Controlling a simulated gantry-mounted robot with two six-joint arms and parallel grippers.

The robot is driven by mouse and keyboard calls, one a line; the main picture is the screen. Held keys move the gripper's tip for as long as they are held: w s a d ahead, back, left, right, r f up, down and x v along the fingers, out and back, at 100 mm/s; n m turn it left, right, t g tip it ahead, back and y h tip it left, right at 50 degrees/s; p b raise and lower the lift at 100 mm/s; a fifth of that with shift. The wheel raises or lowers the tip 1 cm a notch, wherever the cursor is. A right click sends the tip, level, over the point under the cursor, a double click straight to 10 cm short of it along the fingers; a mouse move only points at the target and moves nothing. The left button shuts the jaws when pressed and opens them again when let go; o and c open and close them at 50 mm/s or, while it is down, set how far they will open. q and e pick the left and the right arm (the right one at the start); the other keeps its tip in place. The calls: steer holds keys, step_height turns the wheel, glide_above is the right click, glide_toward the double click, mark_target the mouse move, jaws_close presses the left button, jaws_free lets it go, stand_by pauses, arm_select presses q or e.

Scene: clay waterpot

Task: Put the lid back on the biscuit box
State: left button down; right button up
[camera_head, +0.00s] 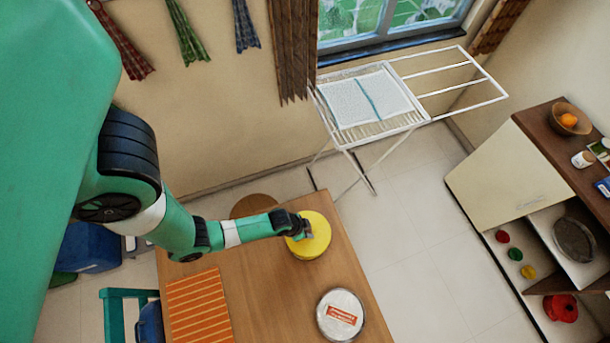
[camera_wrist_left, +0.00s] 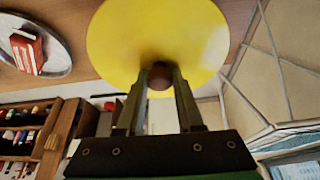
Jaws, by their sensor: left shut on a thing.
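A round yellow lid (camera_head: 318,240) is at the far right part of the wooden table. In the left wrist view the lid (camera_wrist_left: 120,40) fills the top middle, with a dark round knob (camera_wrist_left: 159,78) at its centre. My left gripper (camera_head: 303,230) is shut on this knob, its fingers (camera_wrist_left: 160,80) on either side. I cannot tell whether the lid touches the table. A round pale metal box (camera_head: 322,322) with a red-and-white packet (camera_head: 341,314) is nearer on the table, apart from the lid. The box rim (camera_wrist_left: 62,62) also shows in the left wrist view. My right gripper is not in view.
An orange striped mat (camera_head: 199,307) lies on the table's left part. A green chair (camera_head: 118,297) stands at the left. A white drying rack (camera_head: 370,100) stands beyond the table, and a cabinet (camera_head: 520,180) stands at the right. The table between lid and box is clear.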

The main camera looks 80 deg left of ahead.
arm_select(q)
steer(key=shift+w, duration=0.1)
step_height(320, 180, down, 6)
steer(key=b, duration=0.6)
steer(key=shift+f, duration=0.15)
stand_by(0.9)
steer(key=shift+f, duration=0.15)
stand_by(0.5)
stand_by(0.7)
jaws_free()
stand_by(0.4)
